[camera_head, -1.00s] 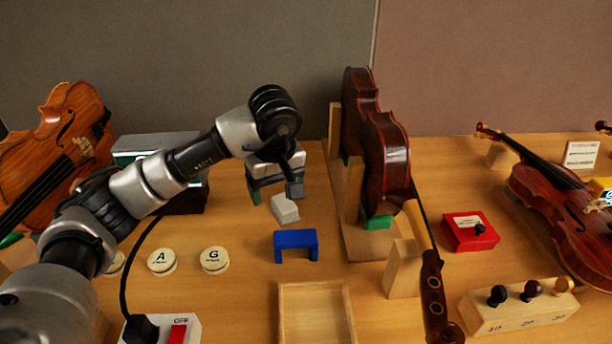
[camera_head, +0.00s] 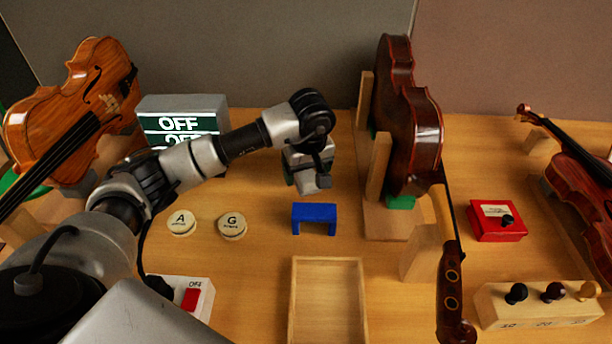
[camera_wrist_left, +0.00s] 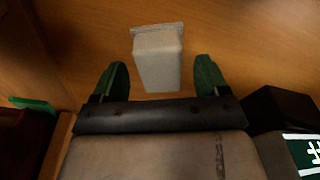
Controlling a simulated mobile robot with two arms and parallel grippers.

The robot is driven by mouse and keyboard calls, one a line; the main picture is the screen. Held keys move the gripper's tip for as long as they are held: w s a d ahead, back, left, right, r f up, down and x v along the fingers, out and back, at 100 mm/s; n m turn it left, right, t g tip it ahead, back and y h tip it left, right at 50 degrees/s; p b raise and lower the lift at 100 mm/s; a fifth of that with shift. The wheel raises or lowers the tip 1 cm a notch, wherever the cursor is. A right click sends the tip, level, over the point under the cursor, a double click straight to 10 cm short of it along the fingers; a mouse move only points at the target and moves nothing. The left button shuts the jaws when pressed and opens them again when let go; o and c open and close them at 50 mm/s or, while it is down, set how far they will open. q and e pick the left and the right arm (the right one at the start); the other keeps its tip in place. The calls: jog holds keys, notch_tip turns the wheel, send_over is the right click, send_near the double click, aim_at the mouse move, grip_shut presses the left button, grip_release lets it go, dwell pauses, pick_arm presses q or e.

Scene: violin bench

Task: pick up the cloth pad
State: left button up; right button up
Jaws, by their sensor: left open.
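The cloth pad is a small pale grey block; it shows in the wrist view (camera_wrist_left: 157,58) and, partly hidden, in the head view (camera_head: 308,185). My left gripper (camera_head: 307,178) is over it, behind the blue bridge-shaped block. In the wrist view, the green-tipped fingers of my left gripper (camera_wrist_left: 162,78) are apart, one to each side of the pad's near end. Gaps show between pad and fingers. The pad's far end reaches beyond the fingertips. My right gripper is not in view.
The blue block (camera_head: 314,212) and a wooden tray (camera_head: 295,300) are in front of the gripper. A dark violin (camera_head: 412,130) stands upright in a wooden holder to the right. A grey OFF display box (camera_head: 183,103) is at the left, with the round A (camera_head: 181,222) and G (camera_head: 232,226) discs nearer.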

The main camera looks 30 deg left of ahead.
aim_at(306, 173)
pick_arm(q)
jog(key=shift+a+f, duration=0.1)
jog(key=shift+f, duration=0.5)
jog(key=c, duration=0.9)
notch_tip(306, 173, up, 10)
jog(key=shift+r+b, duration=0.1)
jog(key=shift+b, duration=0.35)
jog(key=o, duration=0.4)
jog(key=shift+c, duration=1.4)
